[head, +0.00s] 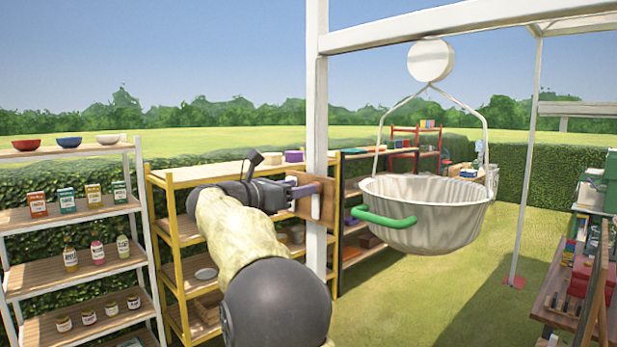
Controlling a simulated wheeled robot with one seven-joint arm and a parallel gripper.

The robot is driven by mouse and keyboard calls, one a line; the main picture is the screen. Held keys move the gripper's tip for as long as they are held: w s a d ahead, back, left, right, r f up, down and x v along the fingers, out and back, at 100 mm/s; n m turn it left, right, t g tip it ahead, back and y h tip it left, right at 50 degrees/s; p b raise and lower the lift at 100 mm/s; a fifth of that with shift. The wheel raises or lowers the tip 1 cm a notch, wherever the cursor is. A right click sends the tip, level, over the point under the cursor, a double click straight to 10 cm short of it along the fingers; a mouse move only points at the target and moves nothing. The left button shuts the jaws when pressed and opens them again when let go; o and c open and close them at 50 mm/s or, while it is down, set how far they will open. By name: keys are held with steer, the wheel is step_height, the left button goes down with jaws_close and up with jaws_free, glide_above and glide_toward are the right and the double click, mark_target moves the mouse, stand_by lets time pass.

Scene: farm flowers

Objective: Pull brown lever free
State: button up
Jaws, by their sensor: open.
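My arm reaches forward from the bottom of the head view, and my gripper (300,190) is open at the white post. A brown wooden piece (302,207) is fixed on the post at the gripper's height. The gripper's fingers overlap it in the picture. I cannot tell whether they touch it, or whether this piece is the brown lever or only its mount. No separate brown lever shows clearly; the gripper and wrist hide part of this spot.
The white post (317,90) carries an overhead beam (470,22). A hanging metal basin (430,215) with a green handle (384,217) is right of the post. A yellow shelf (165,185) stands behind my arm, another shelf (75,265) at left.

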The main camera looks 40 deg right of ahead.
mark_target(316, 201)
steer(key=d+p, duration=0.1)
steer(key=d, duration=0.3)
steer(key=shift+w+d, duration=0.1)
steer(key=shift+w, duration=0.05)
jaws_close()
